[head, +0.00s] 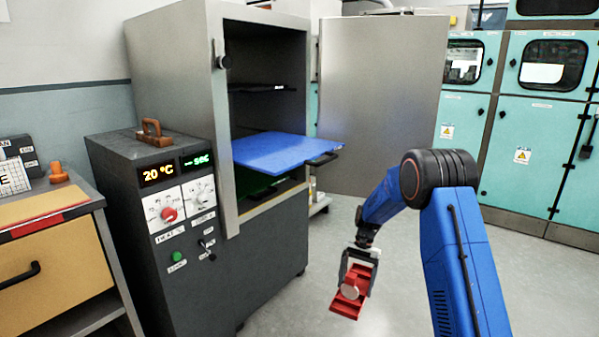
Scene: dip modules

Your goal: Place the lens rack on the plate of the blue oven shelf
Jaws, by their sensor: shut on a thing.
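My gripper (359,262) is shut on the lens rack (346,306), a red rack with a round pale lens in it. The rack hangs in the air over the grey floor, in front of the oven and to its right, lower in the picture than the blue shelf. The blue oven shelf (282,150) is a flat blue plate with a dark handle (323,159) at its right front. It sticks part way out of the open oven (229,190). The plate looks bare. The rack and the plate are apart.
The oven door (380,100) stands wide open behind my arm. A dark shelf (258,87) is above the blue one, and a green one (262,188) below. The control box (165,200) stands left of the opening. A drawer cabinet (55,255) is at far left. Floor is clear.

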